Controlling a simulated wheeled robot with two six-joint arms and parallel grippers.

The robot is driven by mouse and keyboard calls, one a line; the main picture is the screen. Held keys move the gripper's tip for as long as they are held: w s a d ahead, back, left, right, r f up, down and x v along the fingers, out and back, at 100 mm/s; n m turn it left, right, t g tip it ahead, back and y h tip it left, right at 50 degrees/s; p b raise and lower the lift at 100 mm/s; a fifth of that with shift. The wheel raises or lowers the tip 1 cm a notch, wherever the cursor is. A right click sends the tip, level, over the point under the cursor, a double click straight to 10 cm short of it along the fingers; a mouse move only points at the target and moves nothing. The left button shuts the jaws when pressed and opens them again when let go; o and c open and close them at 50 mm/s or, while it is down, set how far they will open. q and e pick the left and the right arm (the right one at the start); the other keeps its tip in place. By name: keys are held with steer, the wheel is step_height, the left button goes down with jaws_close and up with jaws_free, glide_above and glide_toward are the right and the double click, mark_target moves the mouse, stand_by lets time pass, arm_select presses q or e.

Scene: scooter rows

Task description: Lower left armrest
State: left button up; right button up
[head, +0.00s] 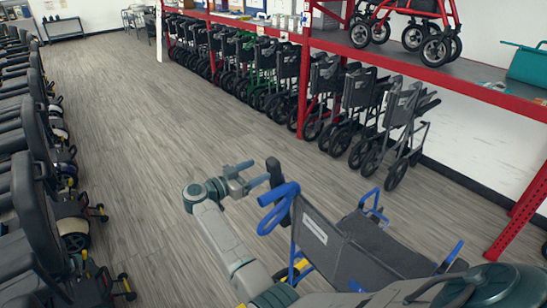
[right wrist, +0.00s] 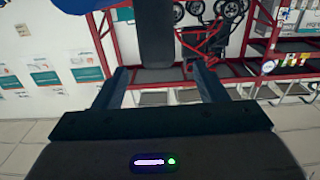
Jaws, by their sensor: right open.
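A chair with a blue frame and dark grey back and seat (head: 340,236) stands close in front of me at the lower right. A black padded bar, which looks like its raised armrest (head: 276,176), stands upright beside a blue loop at the chair's left. In the right wrist view the black bar (right wrist: 155,40) shows between the two spread fingers, apart from both. The chair's lower frame is partly hidden by my arm. My left gripper is not in view.
A row of black scooters (head: 35,185) lines the left side. Folded wheelchairs (head: 400,115) stand under a red shelf rack (head: 480,88) along the right. The wooden floor (head: 140,140) between them is clear. Posters (right wrist: 55,80) hang on the wall.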

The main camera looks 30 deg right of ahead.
mark_target(268, 164)
steer(key=d, duration=0.1)
steer(key=d+p, duration=0.1)
steer(key=d, duration=0.3)
steer(key=shift+d+r+p, duration=0.25)
steer(key=shift+r+p, duration=0.1)
steer(key=shift+r, duration=0.05)
steer(key=d, duration=0.3)
steer(key=shift+w+d+f+p, duration=0.2)
steer(key=shift+d+f+p, duration=0.05)
steer(key=shift+p, duration=0.15)
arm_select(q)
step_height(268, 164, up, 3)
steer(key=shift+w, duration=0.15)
